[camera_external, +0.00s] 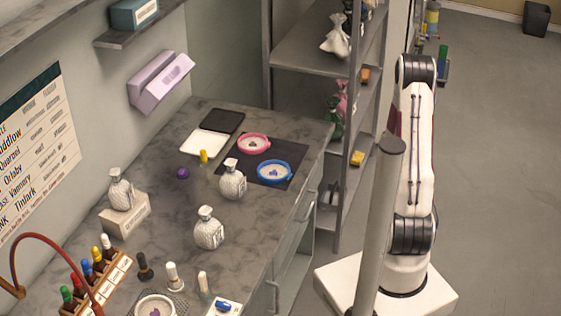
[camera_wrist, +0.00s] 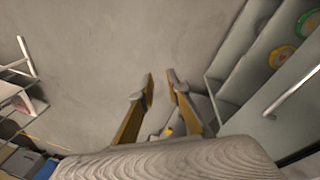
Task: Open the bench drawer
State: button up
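The grey bench (camera_external: 180,235) has a front face on its right side in the external view. Bar handles show on its panels, one at the upper handle (camera_external: 308,211) and one at the lower handle (camera_external: 273,297). The panels look closed, though the steep angle hides much of the face. In the wrist view a pale bar handle (camera_wrist: 292,92) lies on a grey panel at the right; I cannot tell which panel it is. My gripper (camera_wrist: 161,75) is open and empty, pointing at bare floor left of that handle and apart from it. It is hidden in the external view.
A grey shelving rack (camera_external: 325,100) stands beyond the bench, close to my arm. A grey pole (camera_external: 380,225) stands in front of my arm. Bottles, a pink dish (camera_external: 254,143) and a blue dish (camera_external: 274,171) stand on the bench.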

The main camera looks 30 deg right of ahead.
notch_tip(320, 180, down, 7)
jog(key=w+d, duration=0.1)
jog(key=w, duration=0.1)
jog(key=m+t+y, duration=0.6)
jog(key=t+y, duration=0.5)
jog(key=y, duration=0.2)
send_near(311, 205)
jog(key=shift+f+x, duration=0.2)
jog(key=shift+x, duration=1)
jog(key=shift+x, duration=3.85)
jog(key=shift+f, duration=0.15)
